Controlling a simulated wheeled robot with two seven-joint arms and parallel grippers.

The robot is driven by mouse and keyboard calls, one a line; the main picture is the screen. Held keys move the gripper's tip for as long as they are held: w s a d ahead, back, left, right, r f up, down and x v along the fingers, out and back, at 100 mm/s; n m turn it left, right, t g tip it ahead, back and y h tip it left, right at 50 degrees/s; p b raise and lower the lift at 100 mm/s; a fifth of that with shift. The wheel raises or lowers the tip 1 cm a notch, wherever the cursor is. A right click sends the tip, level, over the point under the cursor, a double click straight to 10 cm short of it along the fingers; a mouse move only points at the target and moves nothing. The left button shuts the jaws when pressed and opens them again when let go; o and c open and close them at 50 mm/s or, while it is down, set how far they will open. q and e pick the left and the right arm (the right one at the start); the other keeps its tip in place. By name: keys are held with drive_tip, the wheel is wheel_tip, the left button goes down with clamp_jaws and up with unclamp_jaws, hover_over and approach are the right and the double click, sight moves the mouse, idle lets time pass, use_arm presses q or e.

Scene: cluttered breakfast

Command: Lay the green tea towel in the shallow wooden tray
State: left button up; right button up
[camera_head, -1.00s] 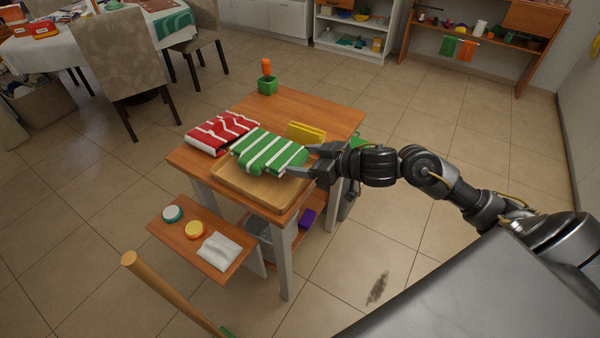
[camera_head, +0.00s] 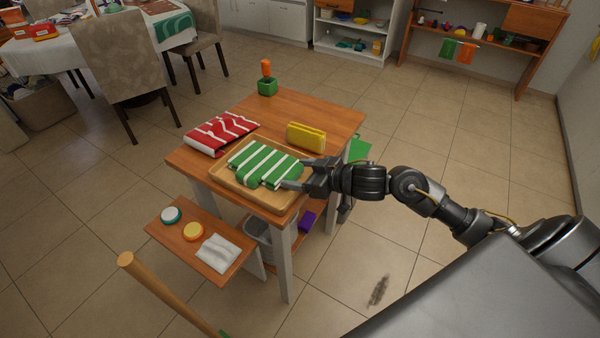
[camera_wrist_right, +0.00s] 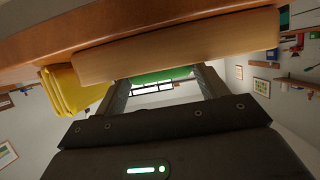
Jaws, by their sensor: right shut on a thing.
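The green tea towel (camera_head: 262,164) with white stripes lies folded over the shallow wooden tray (camera_head: 247,194), which sits at the front of the small wooden table. In the head view the towel looks down within the tray's rim, with its right end at my fingers. My right gripper (camera_head: 297,174) is shut on that right end, over the tray's right side. In the right wrist view a green strip of towel (camera_wrist_right: 165,76) shows between my fingers, beside the tray's wooden edge (camera_wrist_right: 180,48). The towel's underside is hidden. My left gripper is out of view.
A red striped cloth (camera_head: 222,133) lies left of the tray. A yellow folded item (camera_head: 306,135) lies behind it, right of centre. A green pot with an orange top (camera_head: 267,84) stands at the back corner. A low shelf (camera_head: 203,238) holds small items.

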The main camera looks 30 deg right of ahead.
drive_tip(key=shift+f, duration=0.35)
drive_tip(key=o, duration=1)
drive_tip(key=shift+r, duration=0.2)
drive_tip(key=v, duration=1.2)
drive_tip(key=shift+r, duration=0.3)
